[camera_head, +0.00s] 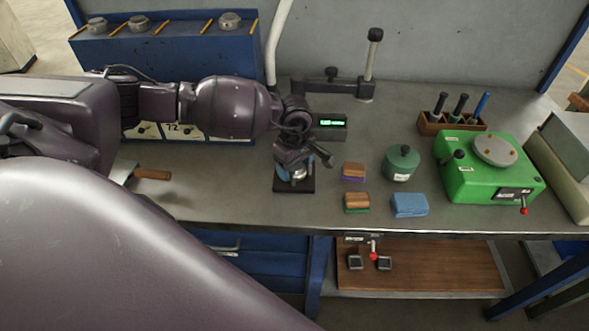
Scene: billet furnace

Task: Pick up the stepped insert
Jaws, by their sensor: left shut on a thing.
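My left gripper (300,158) reaches in from the left and points down over a small dark square pad (294,187) on the bench. It is shut on a small silvery metal piece (298,175), which appears to be the stepped insert. The fingers and wrist hide much of this piece. Some blue shows beside it. I cannot tell whether it touches the pad or is just above it. My right gripper is not in view.
Right of the gripper are two wood-topped blocks (354,170), a blue cloth (409,205), a round green container (402,163) and a green machine (489,166). A small green-lit display (331,124) and a stand (369,68) are behind.

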